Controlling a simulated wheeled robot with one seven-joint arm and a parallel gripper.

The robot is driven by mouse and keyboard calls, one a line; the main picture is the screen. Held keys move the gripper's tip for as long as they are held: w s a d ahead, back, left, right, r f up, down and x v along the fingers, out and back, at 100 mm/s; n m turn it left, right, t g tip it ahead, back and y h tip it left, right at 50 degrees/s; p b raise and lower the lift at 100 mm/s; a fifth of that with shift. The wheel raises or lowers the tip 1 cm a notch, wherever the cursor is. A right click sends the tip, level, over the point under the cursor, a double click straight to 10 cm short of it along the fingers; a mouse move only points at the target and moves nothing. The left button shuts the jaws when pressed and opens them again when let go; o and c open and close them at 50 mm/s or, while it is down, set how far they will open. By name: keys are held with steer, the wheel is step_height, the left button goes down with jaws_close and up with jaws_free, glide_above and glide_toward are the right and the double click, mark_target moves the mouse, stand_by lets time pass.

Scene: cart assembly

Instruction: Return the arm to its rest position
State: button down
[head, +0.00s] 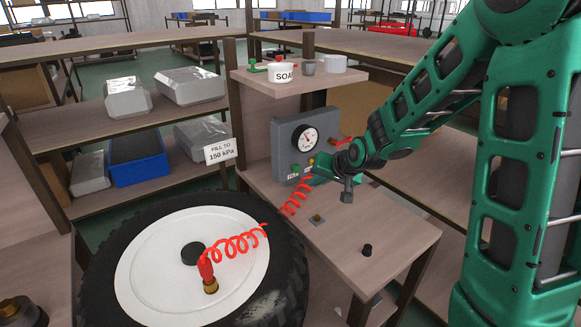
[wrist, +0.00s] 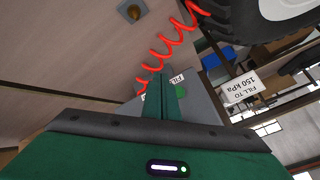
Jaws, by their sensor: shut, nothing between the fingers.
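My green arm (head: 425,105) reaches in from the right in the head view. My gripper (head: 312,180) is at its end, low over the workbench, just in front of the grey gauge panel (head: 283,148). In the wrist view my gripper (wrist: 168,85) has its green fingers together, with nothing seen between them. The red coiled hose (head: 238,245) runs from the wheel's valve to behind my gripper. Whether my gripper touches the panel or the hose cannot be told.
A sign (head: 220,151) reads "FILL TO 150 kPa". A shelf (head: 300,80) with a SOAP tub (head: 281,73) overhangs the panel. A small black knob (head: 367,250) stands on the mostly clear bench (head: 395,235).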

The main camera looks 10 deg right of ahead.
steer(key=s+d+r+g+h, duration=0.2)
steer(key=s+d, duration=0.5)
steer(key=s, duration=0.2)
steer(key=s+d+r+g+h, duration=0.1)
steer(key=s+d+r+g, duration=0.1)
steer(key=s+d, duration=0.55)
steer(key=s+d+r+m+g, duration=0.1)
steer(key=s+g, duration=0.3)
steer(key=s, duration=1.8)
steer(key=shift+s+d+r+m+g+y, duration=0.3)
steer(key=shift+s+d+r+m, duration=0.1)
steer(key=shift+r+m, duration=0.25)
steer(key=shift+f, duration=0.1)
steer(key=shift+w+f, duration=0.25)
steer(key=shift+w, duration=0.4)
